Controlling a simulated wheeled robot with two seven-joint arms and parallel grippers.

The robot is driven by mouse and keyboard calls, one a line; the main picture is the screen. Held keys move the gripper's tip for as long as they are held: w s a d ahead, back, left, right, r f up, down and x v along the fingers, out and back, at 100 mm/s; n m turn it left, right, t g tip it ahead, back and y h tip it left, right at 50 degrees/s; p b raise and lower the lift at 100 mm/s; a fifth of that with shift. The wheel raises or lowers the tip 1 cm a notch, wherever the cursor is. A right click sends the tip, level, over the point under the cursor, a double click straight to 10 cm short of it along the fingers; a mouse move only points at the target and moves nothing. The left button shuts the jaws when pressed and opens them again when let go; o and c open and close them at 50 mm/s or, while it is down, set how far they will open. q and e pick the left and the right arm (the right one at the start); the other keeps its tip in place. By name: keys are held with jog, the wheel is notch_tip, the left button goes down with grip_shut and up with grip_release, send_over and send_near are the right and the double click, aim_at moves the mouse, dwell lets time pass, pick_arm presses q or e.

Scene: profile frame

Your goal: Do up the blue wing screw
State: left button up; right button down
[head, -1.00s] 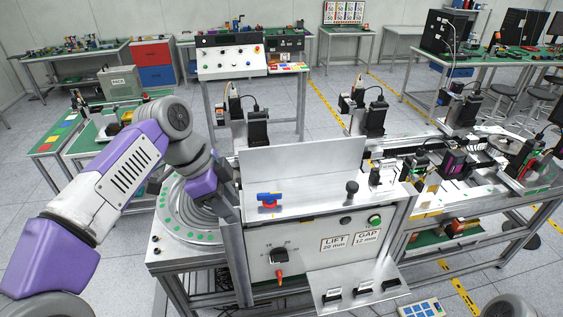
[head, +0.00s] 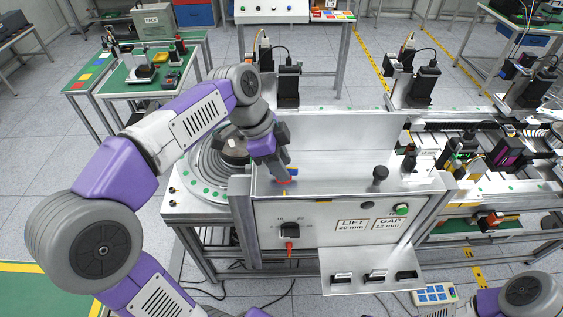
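The blue wing screw (head: 294,172) stands on the metal top of the control box, above a red collar (head: 284,181). Only part of its blue wing shows, to the right of my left gripper. My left gripper (head: 282,173) comes down from the upper left, with its fingertips at the wing screw and covering most of it. I cannot tell whether the fingers touch the screw or how far apart they are. My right arm shows at the lower right corner, and its gripper is out of view.
A black knob (head: 380,174) stands on the same top to the right. An upright metal plate (head: 345,138) rises behind the screw. The front panel (head: 325,240) carries a selector with an orange-red pointer, LIFT and GAP labels and a green button. The top between screw and knob is clear.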

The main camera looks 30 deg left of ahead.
pick_arm(q)
jog(key=shift+s, duration=0.1)
jog(key=shift+f, duration=0.1)
jog(key=shift+c, duration=1.2)
grip_shut()
jog(key=m, duration=0.2)
jog(key=m+g+p, duration=0.1)
jog(key=m, duration=0.1)
jog(key=m+g, duration=0.1)
jog(key=m, duration=0.1)
jog(key=shift+w+m+p, duration=0.3)
jog(key=shift+p, duration=0.05)
jog(key=m+g+p, duration=0.2)
jog(key=m, duration=0.3)
jog(key=shift+w, duration=0.1)
jog(key=shift+m, duration=0.4)
